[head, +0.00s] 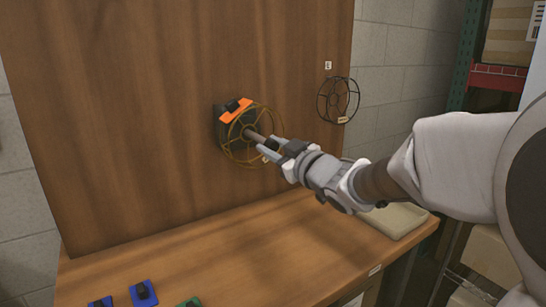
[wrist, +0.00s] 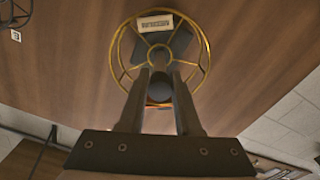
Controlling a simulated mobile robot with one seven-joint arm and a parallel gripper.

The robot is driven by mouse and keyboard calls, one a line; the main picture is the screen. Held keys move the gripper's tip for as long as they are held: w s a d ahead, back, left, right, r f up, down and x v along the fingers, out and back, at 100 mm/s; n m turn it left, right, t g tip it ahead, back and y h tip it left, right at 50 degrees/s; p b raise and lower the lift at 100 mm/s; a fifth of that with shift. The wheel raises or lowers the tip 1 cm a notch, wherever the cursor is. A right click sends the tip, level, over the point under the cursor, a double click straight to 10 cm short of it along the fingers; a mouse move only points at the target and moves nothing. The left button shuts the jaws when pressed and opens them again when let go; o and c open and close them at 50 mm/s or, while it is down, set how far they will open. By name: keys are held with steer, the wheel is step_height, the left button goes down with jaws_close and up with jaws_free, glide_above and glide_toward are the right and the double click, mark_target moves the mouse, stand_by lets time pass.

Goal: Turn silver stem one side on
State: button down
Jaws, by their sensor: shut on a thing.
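A gold wire cage (head: 226,152) sits against the upright wooden panel, around a dark base with an orange piece (head: 236,110) at its top. A short stem (head: 253,134), grey-brown in this light, sticks out of the cage's middle. My gripper (head: 271,147) reaches in from the right and is shut on the stem's outer end. In the wrist view, both fingers (wrist: 161,88) close on the stem, with the gold cage (wrist: 206,62) and its white label (wrist: 155,23) beyond. The fingers hide much of the stem, so its turn angle cannot be told.
A black wire cage (head: 322,101) hangs on the panel's right edge. Blue pieces (head: 144,293) and a green piece (head: 189,302) lie at the bench's front. A pale tray (head: 396,221) sits at the bench's right end. The middle of the bench is clear.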

steer(key=n+b, duration=0.3)
steer(key=n, duration=0.2)
steer(key=shift+f, duration=0.1)
steer(key=shift+n, duration=0.3)
stand_by(0.4)
steer(key=c, duration=0.6)
jaws_free()
steer(key=p+v, duration=0.3)
steer(key=v, duration=1.4)
steer(key=shift+d, duration=0.2)
steer(key=shift+s, duration=0.15)
